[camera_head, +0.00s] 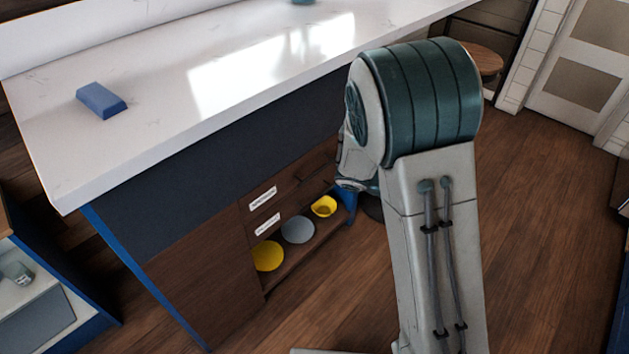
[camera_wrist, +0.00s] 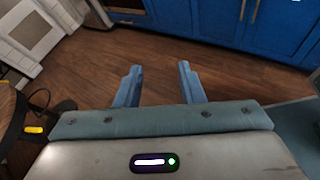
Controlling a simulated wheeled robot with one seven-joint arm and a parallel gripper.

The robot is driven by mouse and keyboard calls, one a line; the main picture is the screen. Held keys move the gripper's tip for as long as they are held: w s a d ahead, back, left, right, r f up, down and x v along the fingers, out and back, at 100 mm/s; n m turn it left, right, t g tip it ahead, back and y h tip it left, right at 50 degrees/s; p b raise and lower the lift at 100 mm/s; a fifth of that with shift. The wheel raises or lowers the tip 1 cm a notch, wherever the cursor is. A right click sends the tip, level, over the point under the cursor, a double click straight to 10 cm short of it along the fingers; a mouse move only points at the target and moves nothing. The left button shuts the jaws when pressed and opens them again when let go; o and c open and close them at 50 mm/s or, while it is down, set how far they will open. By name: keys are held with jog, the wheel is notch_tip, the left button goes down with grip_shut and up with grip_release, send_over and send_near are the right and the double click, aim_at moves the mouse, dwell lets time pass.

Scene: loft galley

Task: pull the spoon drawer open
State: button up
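Two dark wooden drawer fronts sit one above the other under the counter in the head view. The upper front has a white label (camera_head: 262,198) and the lower front has another white label (camera_head: 267,224); I cannot read either, so I cannot tell which is the spoon drawer. Both fronts look closed, their right ends partly hidden by my arm. My gripper (camera_head: 346,198) is mostly hidden behind my arm, to the right of the drawers. In the wrist view my gripper (camera_wrist: 159,72) has its two blue fingers apart, with only floor between them.
Below the drawers, a low open compartment holds a yellow plate (camera_head: 267,256), a grey plate (camera_head: 298,230) and a yellow bowl (camera_head: 323,206). A blue block (camera_head: 101,100) lies on the white counter (camera_head: 160,125). Wooden floor (camera_head: 555,240) is clear on the right. Blue cabinets (camera_wrist: 205,20) stand beyond my fingers.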

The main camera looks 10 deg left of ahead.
jog(key=w+a+f+n+t+h+b, duration=0.35)
jog(key=w+a+f+n+t, duration=0.2)
jog(key=w+f+n, duration=0.2)
jog(key=n+t+y+b, duration=0.7)
jog(key=n+t+y, duration=1.05)
jog(key=n, duration=0.85)
send_near(314, 173)
jog(key=shift+g, duration=0.4)
jog(key=b+x, duration=0.1)
jog(key=x, duration=0.8)
jog(key=shift+w+r, duration=0.15)
jog(key=shift+w, duration=0.2)
grip_shut()
